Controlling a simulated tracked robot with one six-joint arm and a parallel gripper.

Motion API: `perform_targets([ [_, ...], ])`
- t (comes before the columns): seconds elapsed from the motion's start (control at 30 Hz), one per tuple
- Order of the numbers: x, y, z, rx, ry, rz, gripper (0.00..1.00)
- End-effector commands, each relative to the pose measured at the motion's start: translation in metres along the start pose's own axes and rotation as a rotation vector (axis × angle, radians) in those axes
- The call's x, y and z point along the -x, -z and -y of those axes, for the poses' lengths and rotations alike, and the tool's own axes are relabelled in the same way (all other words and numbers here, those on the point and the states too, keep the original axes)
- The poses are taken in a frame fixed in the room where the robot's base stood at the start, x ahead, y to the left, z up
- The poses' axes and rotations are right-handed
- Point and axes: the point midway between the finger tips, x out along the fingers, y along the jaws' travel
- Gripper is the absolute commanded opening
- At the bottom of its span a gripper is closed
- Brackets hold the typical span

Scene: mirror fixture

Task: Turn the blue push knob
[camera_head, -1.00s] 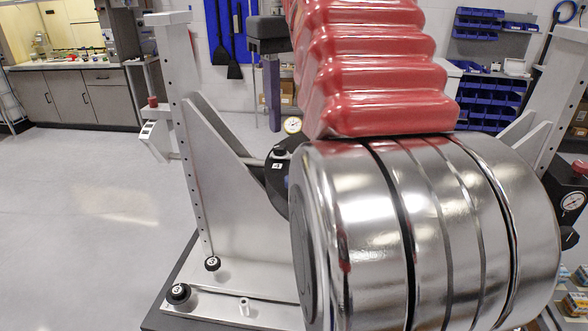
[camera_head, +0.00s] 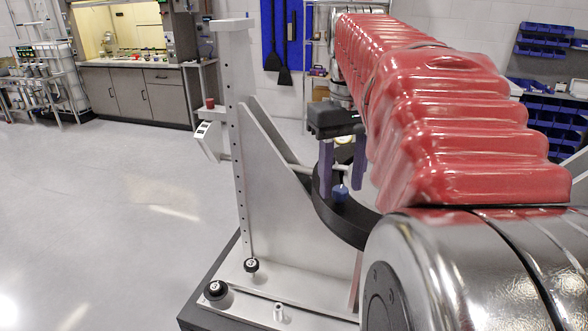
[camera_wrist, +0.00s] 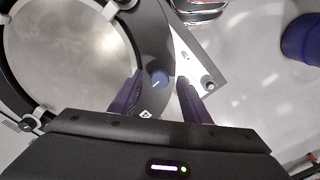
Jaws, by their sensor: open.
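The blue push knob (camera_head: 340,193) sits on the black ring (camera_head: 350,228) of the mirror fixture. In the wrist view the blue knob (camera_wrist: 159,79) has a pale mark on its face. My gripper (camera_head: 341,178) points down over the ring, its two purple fingers on either side of the knob. In the wrist view my gripper (camera_wrist: 160,84) is open, with a visible gap between the knob and each finger. I cannot tell exactly how deep the fingertips reach beside it. The round mirror (camera_wrist: 75,45) fills the upper left of the wrist view.
The grey upright plate (camera_head: 268,185) of the fixture stands left of the ring. Black knobs (camera_head: 216,290) sit on its base. My red-sleeved arm covers the right of the head view. Open floor (camera_head: 100,210) lies to the left.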

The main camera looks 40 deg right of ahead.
Motion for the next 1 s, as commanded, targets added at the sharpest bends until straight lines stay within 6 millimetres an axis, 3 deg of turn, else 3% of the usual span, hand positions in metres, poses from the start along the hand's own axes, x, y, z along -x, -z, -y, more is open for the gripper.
perform_targets([
  [0.4, -0.0072, -0.0003, -0.0001, -0.001, 0.000, 0.000, 0.42],
  [1.0, -0.0073, 0.0006, -0.0049, -0.003, 0.001, 0.001, 0.02],
])
